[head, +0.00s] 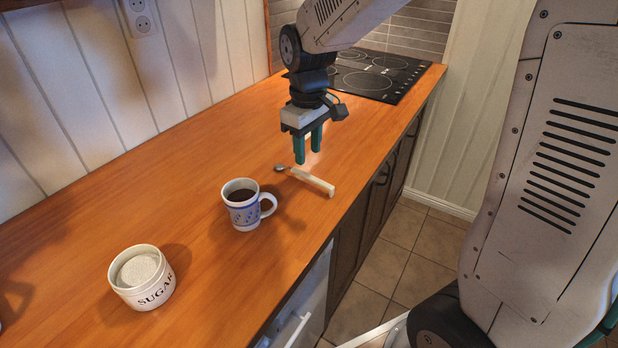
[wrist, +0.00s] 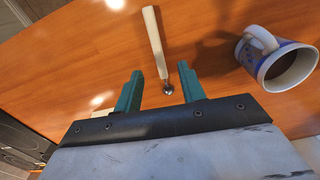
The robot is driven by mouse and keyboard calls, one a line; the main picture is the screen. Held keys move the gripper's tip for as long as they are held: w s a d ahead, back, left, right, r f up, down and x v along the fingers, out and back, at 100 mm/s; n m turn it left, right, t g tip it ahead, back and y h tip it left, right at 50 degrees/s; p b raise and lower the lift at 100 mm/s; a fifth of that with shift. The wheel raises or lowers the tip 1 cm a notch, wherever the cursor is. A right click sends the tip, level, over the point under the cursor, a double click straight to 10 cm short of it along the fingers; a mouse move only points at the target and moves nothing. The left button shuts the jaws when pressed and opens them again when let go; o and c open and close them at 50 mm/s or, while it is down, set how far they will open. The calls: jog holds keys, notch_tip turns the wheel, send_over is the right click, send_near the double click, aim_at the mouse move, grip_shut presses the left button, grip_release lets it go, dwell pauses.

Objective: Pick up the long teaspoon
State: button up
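The long teaspoon (head: 307,179) lies on the wooden counter, with a pale cream handle and a small metal bowl. Its handle end points toward the counter's front edge. In the wrist view the teaspoon (wrist: 154,42) lies ahead of the fingers, with its bowl end close to the gap between them. My gripper (head: 308,158) has green fingers, spread apart with nothing between them. It hangs above the counter near the bowl end of the spoon. The open fingers also show in the wrist view (wrist: 160,85).
A blue-and-white mug of dark drink (head: 243,206) stands left of the spoon, its handle toward the front edge. A white sugar pot (head: 141,277) stands further left. A black cooktop (head: 372,72) is at the far end. The counter (head: 190,190) behind the mug is clear.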

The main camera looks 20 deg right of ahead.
aim_at(309, 175)
notch_tip(309, 175, down, 7)
jog(key=shift+w+d, duration=0.1)
grip_shut()
